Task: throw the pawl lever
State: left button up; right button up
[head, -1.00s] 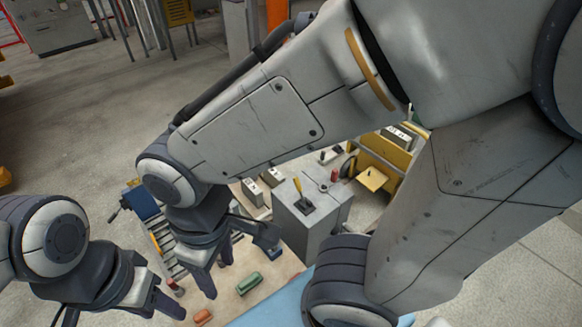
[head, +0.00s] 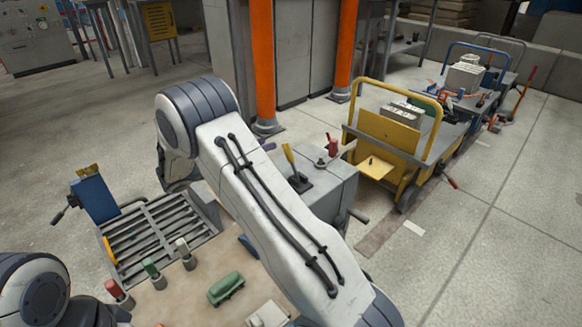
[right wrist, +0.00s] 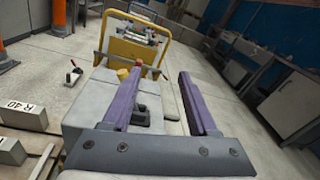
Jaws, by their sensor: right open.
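A lever with a yellow handle (head: 289,157) and black base stands tilted on a grey cabinet (head: 325,197); I take it as the pawl lever. In the right wrist view its yellow knob (right wrist: 122,73) shows beside the left finger, and its black base (right wrist: 142,116) lies between the fingers. My right gripper (right wrist: 160,76) is open and empty, its purple fingers pointing over the cabinet. In the head view my forearm hides most of it; a purple fingertip (head: 268,146) shows just left of the handle. Contact cannot be told. My left gripper is out of view.
A red-handled part (head: 333,145) stands on the cabinet's far side. A yellow cart (head: 395,135) is close behind it. A slatted roller rack (head: 160,237) and a green block (head: 226,288) lie left of and below my arm. Open floor is at the right.

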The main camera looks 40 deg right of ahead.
aim_at(291, 161)
jog(key=w+d+f+n+t+h+b, duration=0.1)
jog(key=w+d+f+n+h+b, duration=0.15)
jog(key=f, duration=0.25)
jog(key=w+d+f+n+t+h+b, duration=0.1)
jog(key=w+d+f+n+h+b, duration=0.1)
jog(key=d+f+b, duration=0.3)
pick_arm(q)
notch_tip(291, 161, down, 13)
jog(key=b, duration=0.2)
jog(key=shift+r, duration=0.15)
pick_arm(e)
jog(key=x, duration=0.8)
jog(key=shift+w, duration=0.25)
jog(key=shift+d+r+m, duration=0.1)
jog(key=shift+m, duration=0.15)
grip_shut()
